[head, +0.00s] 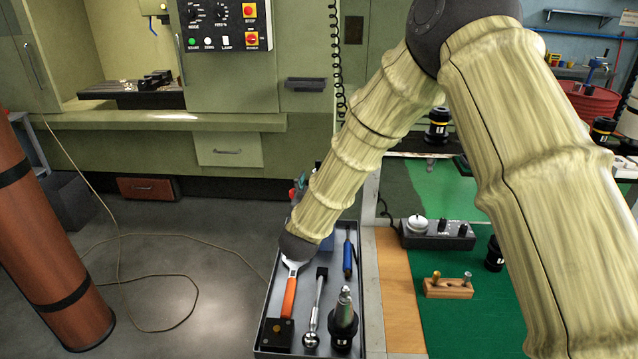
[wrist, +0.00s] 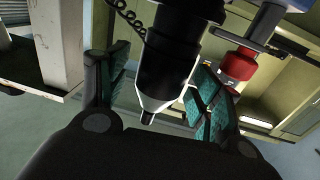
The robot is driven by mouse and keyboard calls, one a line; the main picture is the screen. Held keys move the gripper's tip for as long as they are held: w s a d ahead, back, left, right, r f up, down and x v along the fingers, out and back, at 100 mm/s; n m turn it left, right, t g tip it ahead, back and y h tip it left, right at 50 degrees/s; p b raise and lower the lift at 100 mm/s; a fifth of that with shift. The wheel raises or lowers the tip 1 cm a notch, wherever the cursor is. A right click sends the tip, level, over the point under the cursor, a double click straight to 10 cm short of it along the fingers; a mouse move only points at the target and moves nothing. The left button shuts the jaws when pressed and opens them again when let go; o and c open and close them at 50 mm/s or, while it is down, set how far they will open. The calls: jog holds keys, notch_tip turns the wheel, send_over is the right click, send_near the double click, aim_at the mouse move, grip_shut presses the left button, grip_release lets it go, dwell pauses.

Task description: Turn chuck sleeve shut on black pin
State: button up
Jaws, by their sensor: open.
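In the wrist view, a black chuck sleeve (wrist: 170,62) runs down between the two fingers of my gripper (wrist: 160,72). Its lower end narrows to a pale cone (wrist: 163,98), with a short black pin (wrist: 148,117) at the tip, pointing toward the palm. My gripper is open, with teal ribbed pads on either side of the sleeve. A gap shows on the left; the right pad looks close, and I cannot tell whether it touches. In the head view my arm covers the gripper, and I cannot make out this sleeve or pin there.
In the wrist view, a red part (wrist: 240,64) sits near the right finger. In the head view, a grey tray (head: 264,318) holds an orange-handled wrench (head: 289,298), a ratchet (head: 315,310) and a tool holder (head: 344,322). A control box (head: 437,234) and wooden block (head: 448,289) stand on the green mat.

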jog(key=s+a, duration=0.1)
jog(key=s, duration=0.9)
jog(key=shift+s+a, duration=0.4)
